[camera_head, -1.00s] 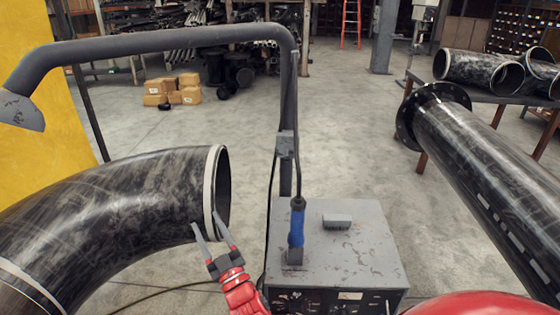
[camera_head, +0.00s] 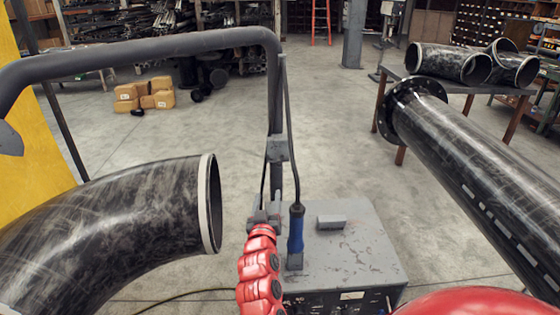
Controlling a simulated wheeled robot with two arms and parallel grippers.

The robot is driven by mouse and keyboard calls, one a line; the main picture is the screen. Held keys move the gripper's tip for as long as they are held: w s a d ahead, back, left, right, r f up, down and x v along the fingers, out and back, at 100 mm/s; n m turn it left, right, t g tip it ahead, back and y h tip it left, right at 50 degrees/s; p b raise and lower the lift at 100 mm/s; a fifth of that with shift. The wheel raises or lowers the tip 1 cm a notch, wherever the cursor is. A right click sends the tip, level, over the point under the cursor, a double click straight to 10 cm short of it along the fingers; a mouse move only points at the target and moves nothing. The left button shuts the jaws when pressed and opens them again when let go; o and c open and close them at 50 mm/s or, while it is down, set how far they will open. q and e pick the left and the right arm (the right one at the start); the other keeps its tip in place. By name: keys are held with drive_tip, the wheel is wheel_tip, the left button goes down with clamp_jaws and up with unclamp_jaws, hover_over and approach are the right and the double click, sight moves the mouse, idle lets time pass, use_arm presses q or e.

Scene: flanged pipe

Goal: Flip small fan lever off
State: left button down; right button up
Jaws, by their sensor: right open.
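My right gripper (camera_head: 265,203), at the end of a red arm, is open beside the left side of a grey machine box (camera_head: 345,255). It is just left of the blue handle (camera_head: 296,232) standing on the box top. Its fingers are small and dark, and I see nothing held between them. The box's dark front panel (camera_head: 345,301) shows small knobs and switches at the bottom edge, partly cut off. I cannot make out which one is the small fan lever. My left gripper is not in view.
A grey bent tube frame (camera_head: 150,45) arches over from the left to behind the box. A black pipe elbow (camera_head: 120,225) fills the lower left. A long flanged pipe (camera_head: 470,160) runs along the right. Open concrete floor lies behind the box.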

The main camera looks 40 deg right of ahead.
drive_tip(key=d, duration=0.2)
drive_tip(key=p, duration=0.3)
approach(278, 166)
drive_tip(key=x, duration=0.2)
drive_tip(key=shift+m+g, duration=0.4)
drive_tip(key=x, duration=0.7)
drive_tip(key=shift+w+d+r, duration=0.2)
drive_tip(key=shift+w, duration=0.05)
drive_tip(key=shift+w+d+r, duration=0.1)
drive_tip(key=shift+w+d, duration=0.4)
clamp_jaws()
